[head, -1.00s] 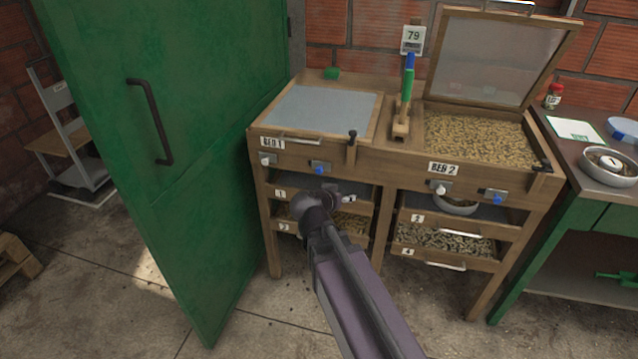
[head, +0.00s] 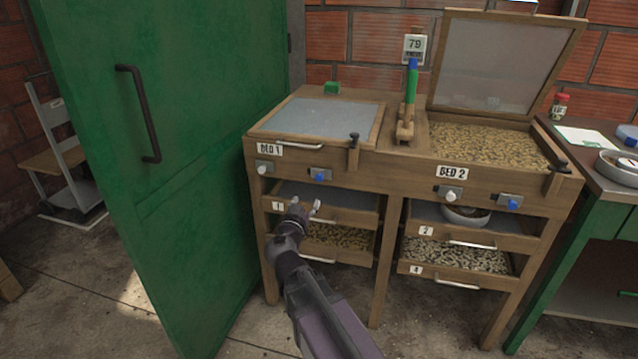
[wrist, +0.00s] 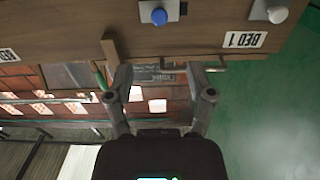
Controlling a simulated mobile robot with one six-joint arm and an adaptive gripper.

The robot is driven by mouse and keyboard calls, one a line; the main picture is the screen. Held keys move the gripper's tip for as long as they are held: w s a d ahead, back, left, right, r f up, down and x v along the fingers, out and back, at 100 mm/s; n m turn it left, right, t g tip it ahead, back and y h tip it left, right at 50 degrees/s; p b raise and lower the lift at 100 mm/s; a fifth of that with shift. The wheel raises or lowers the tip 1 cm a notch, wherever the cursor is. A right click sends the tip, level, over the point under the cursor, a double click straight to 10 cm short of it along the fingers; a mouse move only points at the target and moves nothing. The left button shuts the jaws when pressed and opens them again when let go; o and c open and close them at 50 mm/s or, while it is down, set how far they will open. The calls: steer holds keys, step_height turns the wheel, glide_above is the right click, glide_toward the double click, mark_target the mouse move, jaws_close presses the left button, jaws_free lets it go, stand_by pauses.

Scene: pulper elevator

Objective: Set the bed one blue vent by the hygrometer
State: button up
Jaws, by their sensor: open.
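The bed one blue vent (head: 319,175) is a small blue knob on a metal plate, on the front panel right of the BED 1 label. It also shows at the top of the wrist view (wrist: 159,16), which appears upside down. The hygrometer (head: 414,45) at the back between the beds reads 79; its smaller line is unreadable. My gripper (head: 305,207) is open and empty, just below and left of the blue knob in the head picture. In the wrist view its two fingers (wrist: 163,75) are spread apart, pointing towards the panel, and do not touch the knob.
A white knob (head: 263,167) sits left of the blue one. Bed two has its own white knob (head: 451,194) and blue knob (head: 509,202). Bed one's lid (head: 318,119) is closed; bed two's lid (head: 495,65) is raised. A green door (head: 160,200) stands close on the left. Drawers (head: 330,205) lie below.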

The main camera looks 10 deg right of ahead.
mark_target(318, 178)
steer(key=shift+w+d, duration=0.1)
steer(key=shift+w, duration=0.1)
steer(key=shift+x, duration=6.7)
jaws_close()
